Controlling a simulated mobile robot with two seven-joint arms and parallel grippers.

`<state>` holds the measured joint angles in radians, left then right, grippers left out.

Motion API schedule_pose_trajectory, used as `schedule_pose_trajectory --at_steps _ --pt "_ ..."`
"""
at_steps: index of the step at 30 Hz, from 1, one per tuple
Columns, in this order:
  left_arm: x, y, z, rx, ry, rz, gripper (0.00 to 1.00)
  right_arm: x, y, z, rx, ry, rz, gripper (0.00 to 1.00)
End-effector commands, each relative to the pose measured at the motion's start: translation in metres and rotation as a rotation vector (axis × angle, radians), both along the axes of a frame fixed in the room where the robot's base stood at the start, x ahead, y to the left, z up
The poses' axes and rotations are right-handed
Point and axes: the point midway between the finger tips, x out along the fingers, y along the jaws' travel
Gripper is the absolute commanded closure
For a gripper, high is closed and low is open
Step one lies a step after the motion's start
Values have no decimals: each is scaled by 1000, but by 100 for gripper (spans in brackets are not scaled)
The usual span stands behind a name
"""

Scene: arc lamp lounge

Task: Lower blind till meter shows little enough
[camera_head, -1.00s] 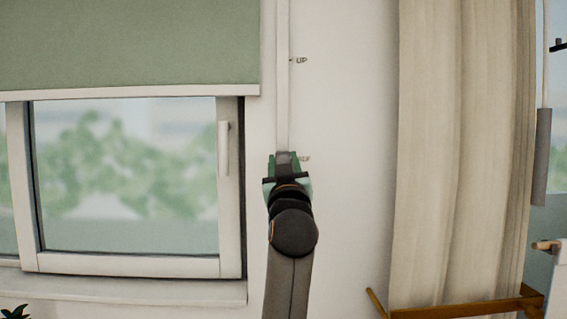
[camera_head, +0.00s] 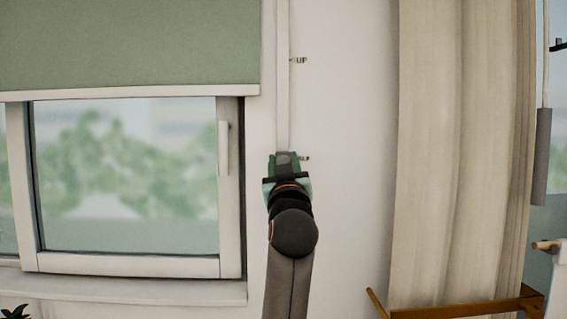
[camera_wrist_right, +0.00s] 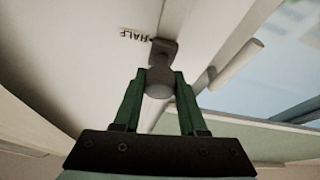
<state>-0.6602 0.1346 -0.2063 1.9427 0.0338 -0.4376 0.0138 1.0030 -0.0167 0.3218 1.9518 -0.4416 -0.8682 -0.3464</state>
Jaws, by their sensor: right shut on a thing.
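The green blind (camera_head: 130,45) covers the upper part of the window in the head view, its pale bottom bar (camera_head: 130,94) above most of the glass. A pale vertical rail (camera_head: 283,90) runs down the wall right of the window. My right gripper (camera_head: 286,158) is on this rail, beside a small wall mark. In the right wrist view, its green fingers (camera_wrist_right: 158,78) are shut on a rounded grey knob (camera_wrist_right: 158,88). The wall label HALF (camera_wrist_right: 134,34) is near the knob. No meter is seen. My left gripper is out of view.
An UP label (camera_head: 300,60) marks the wall higher beside the rail. A beige curtain (camera_head: 455,150) hangs to the right, with a wooden frame (camera_head: 460,308) at its foot. The window handle (camera_head: 223,148) is left of my gripper. The wall between rail and curtain is clear.

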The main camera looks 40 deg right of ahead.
Motion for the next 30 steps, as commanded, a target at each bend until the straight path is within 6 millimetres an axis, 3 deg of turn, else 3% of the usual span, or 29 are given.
schedule_pose_trajectory --at_steps 12,14,20,24,30 --pt "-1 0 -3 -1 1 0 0 0 -1 -4 -2 1 -3 100" --pt "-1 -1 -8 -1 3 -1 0 0 -1 -14 -1 3 -4 100" --pt "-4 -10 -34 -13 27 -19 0 0 -1 -69 -1 5 -3 100" --pt "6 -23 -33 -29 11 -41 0 0 -1 -99 -1 4 -4 100" --pt "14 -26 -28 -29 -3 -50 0 0 -1 -114 0 2 -3 100"
